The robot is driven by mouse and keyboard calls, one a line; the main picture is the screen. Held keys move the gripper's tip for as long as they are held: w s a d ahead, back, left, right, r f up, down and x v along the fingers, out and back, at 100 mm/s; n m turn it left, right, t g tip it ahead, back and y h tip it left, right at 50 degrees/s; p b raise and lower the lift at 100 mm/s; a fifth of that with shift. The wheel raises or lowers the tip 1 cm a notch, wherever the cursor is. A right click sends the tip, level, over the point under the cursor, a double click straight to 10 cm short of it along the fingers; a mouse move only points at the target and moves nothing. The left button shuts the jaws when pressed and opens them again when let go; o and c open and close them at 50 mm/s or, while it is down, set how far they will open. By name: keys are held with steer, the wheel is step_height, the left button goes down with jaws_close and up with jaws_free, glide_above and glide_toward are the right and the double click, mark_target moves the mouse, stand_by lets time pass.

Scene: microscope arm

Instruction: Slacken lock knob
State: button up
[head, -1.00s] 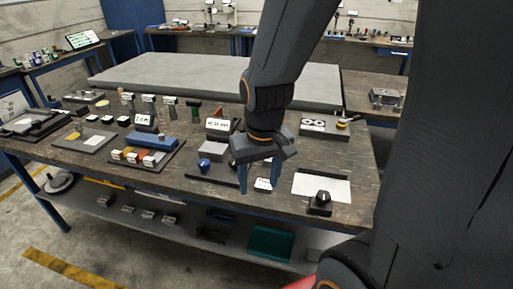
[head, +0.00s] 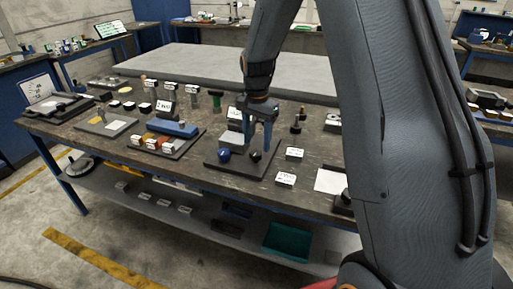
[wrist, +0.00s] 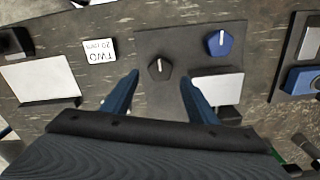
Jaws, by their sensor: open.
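A dark base plate (head: 235,160) lies near the front edge of the workbench and carries two knobs. The black knob (head: 256,157) has a white pointer line; it also shows in the wrist view (wrist: 159,70). The blue knob (head: 224,155) sits beside it, at upper right in the wrist view (wrist: 219,43). Which one is the lock knob is not labelled. My gripper (head: 260,145) points down with its blue fingers just above the black knob. In the wrist view the open fingers (wrist: 159,78) stand either side of the black knob, with nothing held.
A white label card (wrist: 99,51) lies beside the plate. A blue fixture (head: 176,129) stands to the left. A white sheet (head: 329,181) lies to the right, partly hidden by my arm.

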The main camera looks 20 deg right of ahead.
mark_target(257, 152)
steer(key=shift+f+p, duration=0.3)
steer(key=shift+f, duration=1.65)
steer(key=c, duration=1.1)
steer(key=shift+o, duration=0.2)
